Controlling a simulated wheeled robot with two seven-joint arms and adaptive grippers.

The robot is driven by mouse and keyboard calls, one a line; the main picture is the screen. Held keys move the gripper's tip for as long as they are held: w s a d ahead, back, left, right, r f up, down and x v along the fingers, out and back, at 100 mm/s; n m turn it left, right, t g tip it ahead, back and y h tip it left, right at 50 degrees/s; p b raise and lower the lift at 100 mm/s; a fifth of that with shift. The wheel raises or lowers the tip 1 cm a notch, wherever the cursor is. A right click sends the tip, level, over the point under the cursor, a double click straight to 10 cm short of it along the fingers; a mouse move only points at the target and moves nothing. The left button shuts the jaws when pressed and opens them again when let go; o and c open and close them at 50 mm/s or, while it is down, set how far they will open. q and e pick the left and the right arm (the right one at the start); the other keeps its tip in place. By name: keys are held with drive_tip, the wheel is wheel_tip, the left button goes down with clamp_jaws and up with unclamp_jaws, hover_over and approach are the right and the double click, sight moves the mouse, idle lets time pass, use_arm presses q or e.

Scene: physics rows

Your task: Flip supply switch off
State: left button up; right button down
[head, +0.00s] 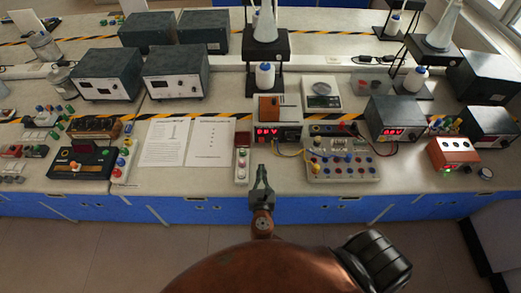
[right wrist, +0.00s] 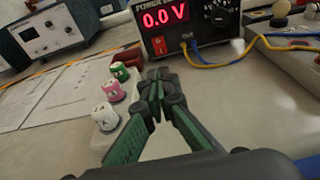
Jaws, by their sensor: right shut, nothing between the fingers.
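The power supply (head: 279,112) stands behind my right gripper in the head view. In the right wrist view the power supply (right wrist: 190,8) fills the top middle, its red display (right wrist: 165,16) reading 0.0 V. A red rocker switch (right wrist: 159,46) sits below the display at the left of its front; which side is pressed in is too small to tell. My right gripper (head: 261,168) is shut and empty at the bench's front part. In the right wrist view its fingertips (right wrist: 155,82) are below the switch and appear apart from it. My left gripper is not in view.
A strip of coloured knobs (head: 241,165) is just left of my right gripper. Papers (head: 187,142) lie further left. Other meters crowd the bench right.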

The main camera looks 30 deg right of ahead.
approach(262, 140)
drive_tip(key=b+x, duration=0.1)
drive_tip(key=x, duration=0.4)
drive_tip(key=shift+w+f, duration=0.2)
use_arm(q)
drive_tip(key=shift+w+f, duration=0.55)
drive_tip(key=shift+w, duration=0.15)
use_arm(e)
drive_tip(key=shift+w+d, duration=0.25)
drive_tip(key=shift+w, duration=0.25)
drive_tip(key=shift+r, duration=0.1)
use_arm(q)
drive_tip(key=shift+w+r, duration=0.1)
